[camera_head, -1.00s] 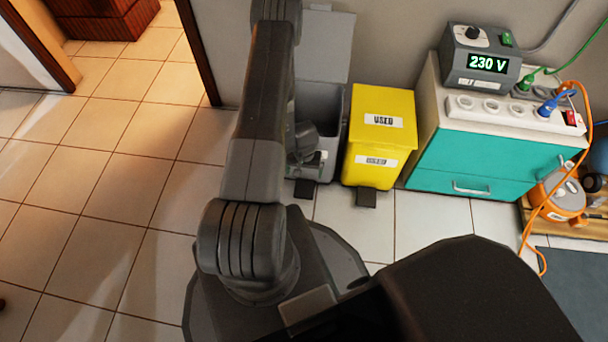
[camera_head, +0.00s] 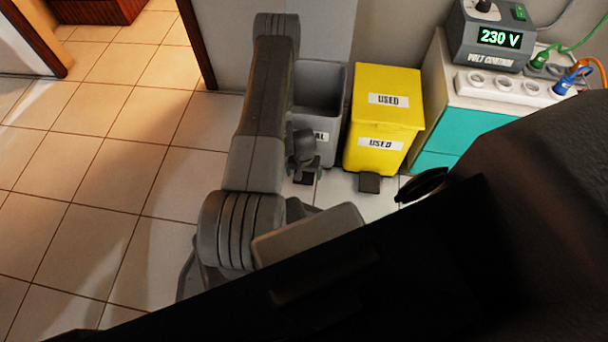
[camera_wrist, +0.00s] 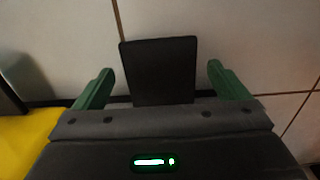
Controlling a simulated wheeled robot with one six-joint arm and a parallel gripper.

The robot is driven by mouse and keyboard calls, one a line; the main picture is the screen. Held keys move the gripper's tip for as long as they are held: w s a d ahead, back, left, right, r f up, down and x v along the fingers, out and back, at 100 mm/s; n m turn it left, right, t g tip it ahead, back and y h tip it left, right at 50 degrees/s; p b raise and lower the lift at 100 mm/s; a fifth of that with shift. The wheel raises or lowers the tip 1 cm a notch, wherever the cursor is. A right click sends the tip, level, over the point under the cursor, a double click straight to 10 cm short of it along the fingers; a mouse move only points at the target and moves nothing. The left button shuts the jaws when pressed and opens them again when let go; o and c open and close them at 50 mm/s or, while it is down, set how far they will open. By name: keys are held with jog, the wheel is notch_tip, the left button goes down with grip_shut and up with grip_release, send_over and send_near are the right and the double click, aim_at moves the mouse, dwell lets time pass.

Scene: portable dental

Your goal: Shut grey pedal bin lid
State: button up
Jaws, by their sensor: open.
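The grey pedal bin (camera_head: 328,85) stands by the wall, left of the yellow bin. Its grey lid (camera_head: 328,28) is up, standing behind the open top, and the inside shows. My gripper (camera_head: 304,158) is low at the bin's front, partly hidden by my arm. In the wrist view my two green fingers (camera_wrist: 160,68) are apart. A dark flat pedal (camera_wrist: 165,80) shows between them, with gaps on both sides. It seems to be the grey bin's pedal; contact cannot be told.
The yellow bin (camera_head: 384,105), labelled USED, stands close on the right, with its dark pedal (camera_head: 369,182) in front. A teal-fronted cabinet (camera_head: 470,130) with a voltage unit (camera_head: 495,38) is further right. Tiled floor (camera_head: 110,170) on the left is clear.

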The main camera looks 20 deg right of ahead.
aim_at(304, 177)
jog(key=c, duration=1.3)
jog(key=shift+f, duration=0.4)
jog(key=shift+c, duration=0.4)
jog(key=shift+s+a, duration=0.1)
jog(key=shift+s, duration=0.1)
jog(key=o, duration=1.4)
jog(key=shift+f, duration=0.1)
notch_tip(304, 177, up, 14)
jog(key=p, duration=0.6)
jog(key=shift+f, duration=0.1)
